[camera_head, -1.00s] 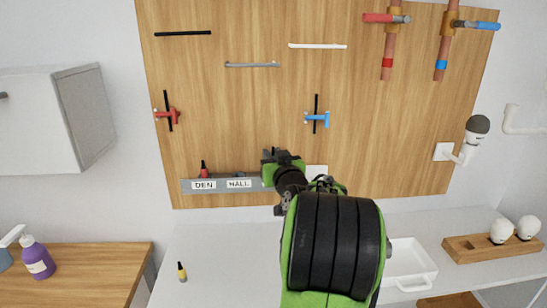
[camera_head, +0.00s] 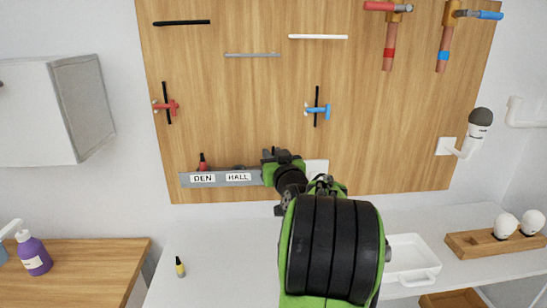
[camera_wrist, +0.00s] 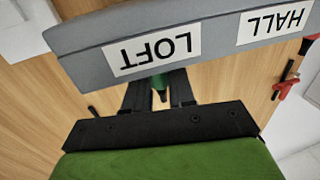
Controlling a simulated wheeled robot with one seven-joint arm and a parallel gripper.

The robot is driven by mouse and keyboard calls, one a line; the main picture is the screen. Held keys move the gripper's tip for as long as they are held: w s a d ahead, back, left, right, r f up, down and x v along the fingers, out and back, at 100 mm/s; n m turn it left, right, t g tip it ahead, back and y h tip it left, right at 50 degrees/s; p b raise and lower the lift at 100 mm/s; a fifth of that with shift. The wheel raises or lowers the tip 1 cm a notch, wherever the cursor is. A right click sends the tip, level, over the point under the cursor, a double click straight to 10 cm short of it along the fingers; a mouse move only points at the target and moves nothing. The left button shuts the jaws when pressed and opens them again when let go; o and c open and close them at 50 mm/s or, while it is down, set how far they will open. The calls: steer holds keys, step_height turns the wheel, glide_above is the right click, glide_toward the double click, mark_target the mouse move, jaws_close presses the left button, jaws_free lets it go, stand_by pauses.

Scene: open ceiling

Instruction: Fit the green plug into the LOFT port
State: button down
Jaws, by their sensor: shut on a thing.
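A grey rail (camera_head: 219,180) on the wooden wall board carries DEN and HALL labels in the head view. In the wrist view the rail (camera_wrist: 80,38) appears upside down, with the LOFT label (camera_wrist: 153,53) beside HALL (camera_wrist: 275,22). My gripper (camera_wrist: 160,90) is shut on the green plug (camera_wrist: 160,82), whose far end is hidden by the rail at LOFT. I cannot tell whether the plug is in the port. In the head view my gripper (camera_head: 272,154) is at the rail's right part, and my arm hides LOFT.
A red plug (camera_head: 203,163) stands upright at DEN. Red (camera_head: 165,106) and blue (camera_head: 318,111) valve handles are on the board above. A white tray (camera_head: 408,255) lies right of my arm.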

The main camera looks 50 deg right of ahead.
steer(key=shift+f+b, duration=0.55)
steer(key=shift+b, duration=0.05)
steer(key=c, duration=0.9)
jaws_free()
steer(key=shift+o, duration=0.2)
steer(key=b+v, duration=0.3)
steer(key=v, duration=1.2)
steer(key=shift+s+a, duration=0.25)
steer(key=shift+a, duration=0.05)
